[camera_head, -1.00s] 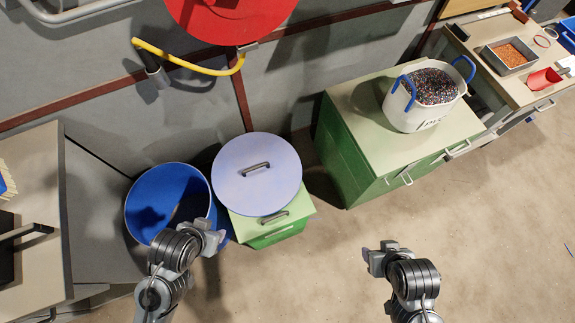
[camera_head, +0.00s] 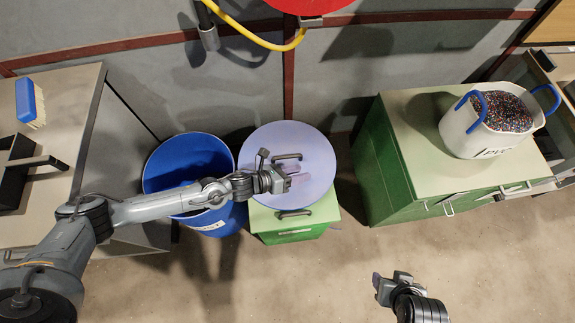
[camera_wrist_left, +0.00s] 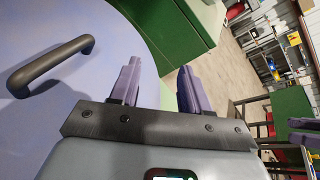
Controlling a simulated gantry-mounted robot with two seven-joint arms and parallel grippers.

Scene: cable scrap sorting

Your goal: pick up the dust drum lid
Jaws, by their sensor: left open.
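The dust drum lid (camera_head: 320,165) is a round, pale lilac disc lying flat on a small green cabinet (camera_head: 290,238), right of the blue drum (camera_head: 163,178). Its dark bar handle (camera_head: 287,156) stands near the middle; the handle (camera_wrist_left: 50,66) also shows at the left of the left wrist view, beside the fingers and not between them. My left gripper (camera_head: 287,180) is over the lid just below the handle, open and empty, with purple fingers (camera_wrist_left: 160,84) apart. Contact with the lid cannot be told. My right gripper (camera_head: 380,285) is low right, away from the lid; its jaw opening is unclear.
The open blue drum stands under my left forearm. A larger green cabinet (camera_head: 410,165) at the right bears a white tub (camera_head: 470,135) of mixed granules. A bench (camera_head: 75,95) with a blue brush (camera_head: 30,100) is at left. The floor in front is clear.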

